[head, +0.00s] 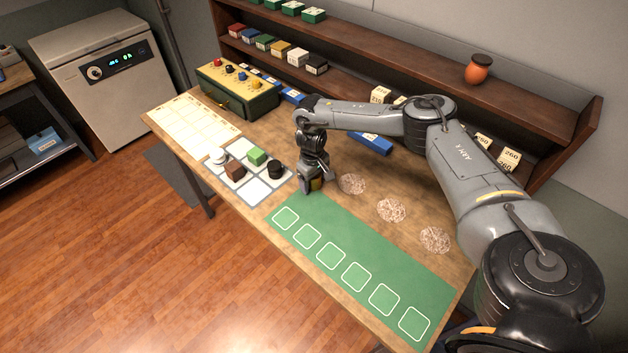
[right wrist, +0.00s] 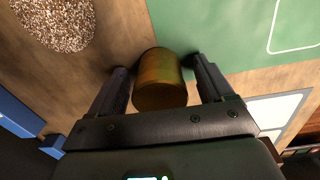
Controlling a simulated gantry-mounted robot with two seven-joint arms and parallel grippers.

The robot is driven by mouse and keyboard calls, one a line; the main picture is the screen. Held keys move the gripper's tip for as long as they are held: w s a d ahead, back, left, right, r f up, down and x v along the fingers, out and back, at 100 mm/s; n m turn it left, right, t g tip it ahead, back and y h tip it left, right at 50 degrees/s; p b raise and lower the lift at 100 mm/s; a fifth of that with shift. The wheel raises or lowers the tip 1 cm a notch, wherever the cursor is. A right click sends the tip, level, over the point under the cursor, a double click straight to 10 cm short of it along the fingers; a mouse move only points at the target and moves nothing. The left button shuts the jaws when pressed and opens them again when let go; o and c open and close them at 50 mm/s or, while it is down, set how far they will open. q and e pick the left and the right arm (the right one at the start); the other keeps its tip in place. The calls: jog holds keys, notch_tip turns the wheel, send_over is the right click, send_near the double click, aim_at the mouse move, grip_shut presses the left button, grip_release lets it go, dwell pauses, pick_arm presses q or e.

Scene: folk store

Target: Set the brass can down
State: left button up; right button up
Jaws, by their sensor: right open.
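The brass can (right wrist: 158,80) is a small yellow-brown cylinder in the right wrist view. It appears to stand on the wooden table, near the corner of the green mat. My right gripper (right wrist: 158,66) is open around it, one finger on each side, with a gap between can and fingers. In the head view my right gripper (head: 313,187) points down at the table, and only a bit of the can (head: 317,184) shows, mostly hidden by the fingers. My left gripper is not in view.
A green mat (head: 345,247) with outlined squares lies along the table's front. Several speckled round patches (head: 391,210) lie behind it. A tiled pad (head: 255,190) with small objects is to the left. A control box (head: 240,95) and shelf (head: 400,72) stand behind.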

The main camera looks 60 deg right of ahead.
jog(key=shift+c, duration=0.2)
jog(key=c, duration=1.1)
jog(key=shift+r, duration=0.2)
jog(key=shift+c, duration=0.2)
